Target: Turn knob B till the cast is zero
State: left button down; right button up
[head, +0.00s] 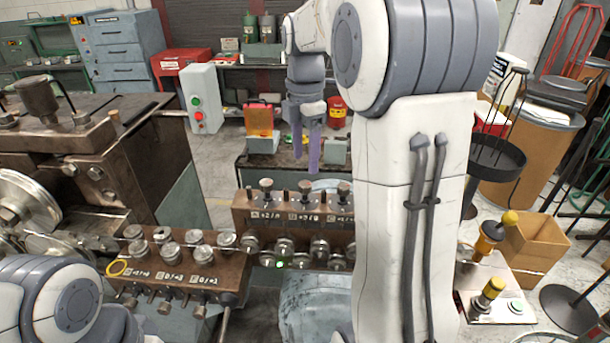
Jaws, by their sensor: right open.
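A brown roller block (250,215) stands in the middle with three upright knobs on top: a left knob (266,184), a middle knob (305,187) and a right knob (344,188). Small white labels sit below them; their lettering is too small to read surely, so I cannot be certain which is knob B. My right gripper (306,162) hangs fingers-down behind and above the middle knob in the picture, open and empty, apart from the knobs. My left arm shows at the lower left, but its gripper is out of view. No cast reading can be made out.
A large machine (85,150) fills the left. A dark bench (250,165) lies behind. A cardboard box (533,243) stands right.

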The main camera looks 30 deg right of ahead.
aim_at(305, 184)
notch_tip(305, 184, down, 6)
jog(key=shift+f+p, duration=0.2)
jog(key=shift+p, duration=0.3)
jog(key=shift+c, duration=0.4)
grip_shut()
